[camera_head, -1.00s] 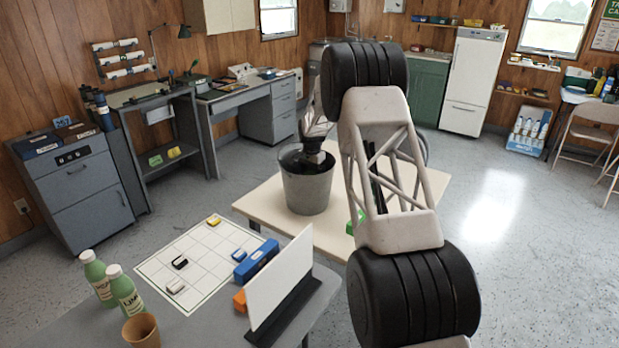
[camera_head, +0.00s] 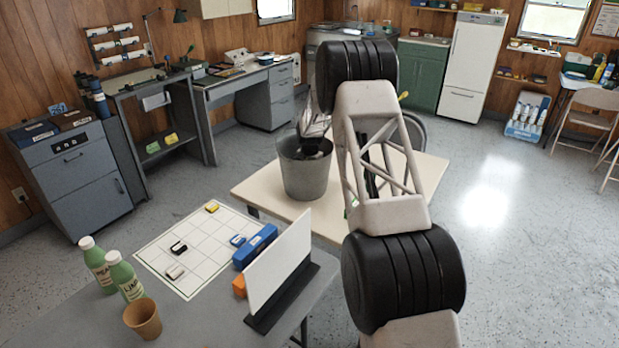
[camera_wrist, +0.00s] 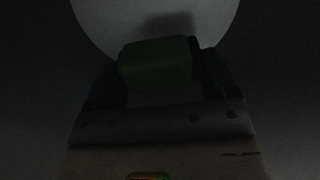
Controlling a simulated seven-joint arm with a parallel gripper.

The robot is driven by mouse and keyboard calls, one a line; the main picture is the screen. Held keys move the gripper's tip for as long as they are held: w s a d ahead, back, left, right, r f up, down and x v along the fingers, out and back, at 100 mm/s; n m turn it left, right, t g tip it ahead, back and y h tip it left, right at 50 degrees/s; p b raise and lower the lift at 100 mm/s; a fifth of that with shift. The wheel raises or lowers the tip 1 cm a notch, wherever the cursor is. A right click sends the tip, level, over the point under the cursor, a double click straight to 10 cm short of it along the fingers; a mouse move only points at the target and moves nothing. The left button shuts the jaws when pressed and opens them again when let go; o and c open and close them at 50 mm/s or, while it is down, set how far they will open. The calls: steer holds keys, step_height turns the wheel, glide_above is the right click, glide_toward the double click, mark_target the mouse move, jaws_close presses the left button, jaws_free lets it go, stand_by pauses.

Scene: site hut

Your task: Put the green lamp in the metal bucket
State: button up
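The metal bucket (camera_head: 306,178) stands upright on the cream table in the head view. My gripper reaches down into it, so its fingers are hidden there by the bucket wall. In the dark wrist view, a green block-shaped thing, which I take as the green lamp (camera_wrist: 155,62), sits between the fingertips of my gripper (camera_wrist: 160,75). It fills the gap between the fingers. A pale round surface (camera_wrist: 110,22) shows beyond it, apparently the bucket's floor. Whether the lamp touches that floor is too dark to tell.
The cream table (camera_head: 262,190) has free room left of the bucket; my arm hides much of its right side. In front, a grey table holds a white gridded sheet (camera_head: 205,235), green bottles (camera_head: 126,278), a brown cup (camera_head: 142,318) and an upright white panel (camera_head: 281,262).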

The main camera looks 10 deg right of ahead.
steer(key=shift+f, duration=1.3)
steer(key=shift+f, duration=0.1)
steer(key=o, duration=0.5)
step_height(320, 180, up, 12)
steer(key=shift+r, duration=0.1)
stand_by(0.5)
